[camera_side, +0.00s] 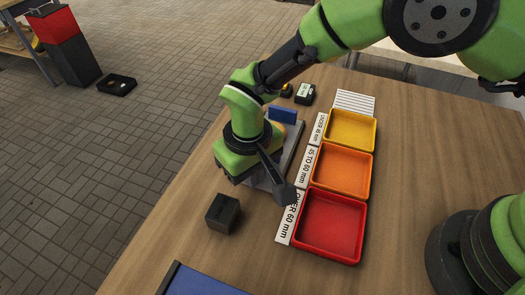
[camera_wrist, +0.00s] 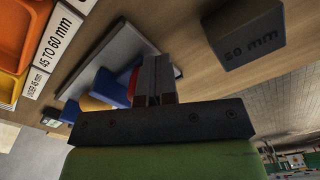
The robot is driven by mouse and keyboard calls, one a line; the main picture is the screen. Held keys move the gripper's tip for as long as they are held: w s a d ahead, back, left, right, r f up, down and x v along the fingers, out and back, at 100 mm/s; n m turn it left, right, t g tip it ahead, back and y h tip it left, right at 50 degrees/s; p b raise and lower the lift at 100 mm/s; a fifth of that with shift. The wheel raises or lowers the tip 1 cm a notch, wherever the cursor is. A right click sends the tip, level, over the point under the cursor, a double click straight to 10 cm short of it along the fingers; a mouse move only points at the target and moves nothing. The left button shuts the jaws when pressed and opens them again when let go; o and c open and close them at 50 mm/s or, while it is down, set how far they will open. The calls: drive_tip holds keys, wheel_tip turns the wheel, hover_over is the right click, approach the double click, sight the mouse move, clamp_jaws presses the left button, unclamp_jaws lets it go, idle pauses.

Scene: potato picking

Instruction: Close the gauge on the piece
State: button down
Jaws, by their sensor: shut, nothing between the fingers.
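The gauge is a grey plate (camera_side: 292,153) on the wooden table with an upright blue block (camera_side: 283,115) at its far end. In the wrist view the plate (camera_wrist: 108,57) shows with a blue block (camera_wrist: 110,88) and another blue part (camera_wrist: 72,112). A yellow piece (camera_wrist: 92,103) lies between these blue parts; whether they touch it I cannot tell. A red part (camera_wrist: 133,78) shows partly behind my fingers. My gripper (camera_wrist: 153,80) is shut and empty, near the red part; contact is unclear. In the side view my arm hides the fingertips and much of the gauge.
Yellow (camera_side: 350,131), orange (camera_side: 341,171) and red (camera_side: 330,226) trays stand right of the gauge, with size labels beside them. A dark block (camera_side: 222,214) stands at the near left; it also shows in the wrist view (camera_wrist: 240,35). A blue-topped object (camera_side: 200,281) lies at the near edge.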

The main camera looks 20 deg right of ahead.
drive_tip(key=shift+w+d, duration=1.15)
idle(0.7)
drive_tip(key=shift+s+a, duration=0.5)
drive_tip(key=shift+s, duration=0.05)
wheel_tip(320, 180, up, 8)
idle(0.5)
